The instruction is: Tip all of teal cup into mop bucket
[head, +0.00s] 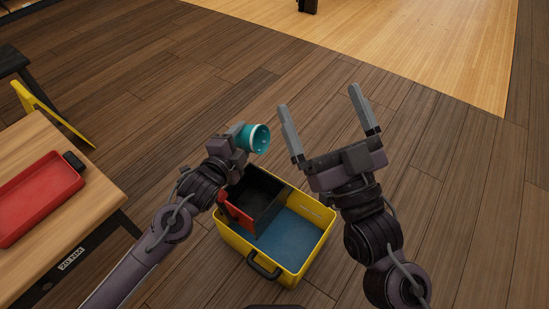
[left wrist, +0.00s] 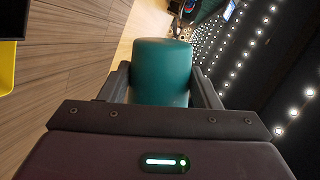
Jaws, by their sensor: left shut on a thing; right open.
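My left gripper (head: 245,138) is shut on the teal cup (head: 257,139), which also shows between the fingers in the left wrist view (left wrist: 162,70). In the head view the cup lies tilted on its side, its open mouth facing right. I cannot tell what is inside it. The yellow mop bucket (head: 312,258) stands on the floor, below and in front of the cup, with blue in its open right part. A dark wringer box with a red part (head: 237,217) fills its back left. My right gripper (head: 318,100) is open and empty, up and right of the bucket.
A wooden table (head: 45,150) with a red tray (head: 40,200) stands at the left. A yellow board (head: 45,112) and a dark stool (head: 12,62) are behind it. The wooden floor right of the bucket is clear.

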